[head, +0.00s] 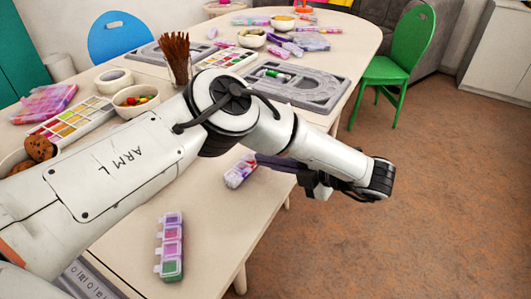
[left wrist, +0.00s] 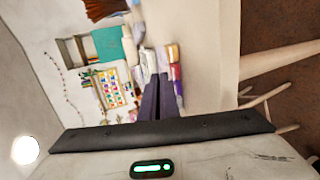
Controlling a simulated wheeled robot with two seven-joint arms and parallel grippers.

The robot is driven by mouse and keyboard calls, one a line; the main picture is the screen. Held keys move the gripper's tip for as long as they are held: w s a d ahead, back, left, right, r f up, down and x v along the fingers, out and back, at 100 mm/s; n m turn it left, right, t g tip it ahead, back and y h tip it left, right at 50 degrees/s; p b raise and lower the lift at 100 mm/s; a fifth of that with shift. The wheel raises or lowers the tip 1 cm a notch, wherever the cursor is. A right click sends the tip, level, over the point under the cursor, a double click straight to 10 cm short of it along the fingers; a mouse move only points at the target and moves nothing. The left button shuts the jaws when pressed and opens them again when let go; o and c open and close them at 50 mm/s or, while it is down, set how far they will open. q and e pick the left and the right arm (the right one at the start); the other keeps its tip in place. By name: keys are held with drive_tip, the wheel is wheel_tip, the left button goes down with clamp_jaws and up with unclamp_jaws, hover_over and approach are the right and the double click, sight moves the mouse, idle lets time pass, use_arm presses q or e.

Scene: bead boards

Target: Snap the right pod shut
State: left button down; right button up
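The pod farther right (head: 240,172) is a small box with clear, purple and reddish parts. It lies on the table close to the tips of my left gripper (head: 258,160). In the left wrist view this pod (left wrist: 173,72) shows just past the fingertips, partly behind them. I cannot tell whether its lids are up or down. My left gripper's dark purple fingers (left wrist: 157,82) lie together, with nothing seen between them. A second pod (head: 170,246), with purple, pink and green compartments in a row, lies nearer at the front of the table. My right gripper is not in view.
My left arm crosses over the table. Behind it are a bead bowl (head: 135,98), a cup of brown sticks (head: 177,60), a paint palette (head: 70,122) and a grey board (head: 300,86). A green chair (head: 400,60) stands right. The table between the two pods is clear.

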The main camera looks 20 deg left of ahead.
use_arm(q)
drive_tip(key=shift+d+f+y+b, duration=0.2)
drive_tip(key=shift+f+y+b, duration=0.2)
drive_tip(key=shift+f+y, duration=0.45)
drive_tip(key=shift+r+y, duration=0.1)
drive_tip(key=shift+y, duration=0.15)
drive_tip(key=c, duration=2)
unclamp_jaws()
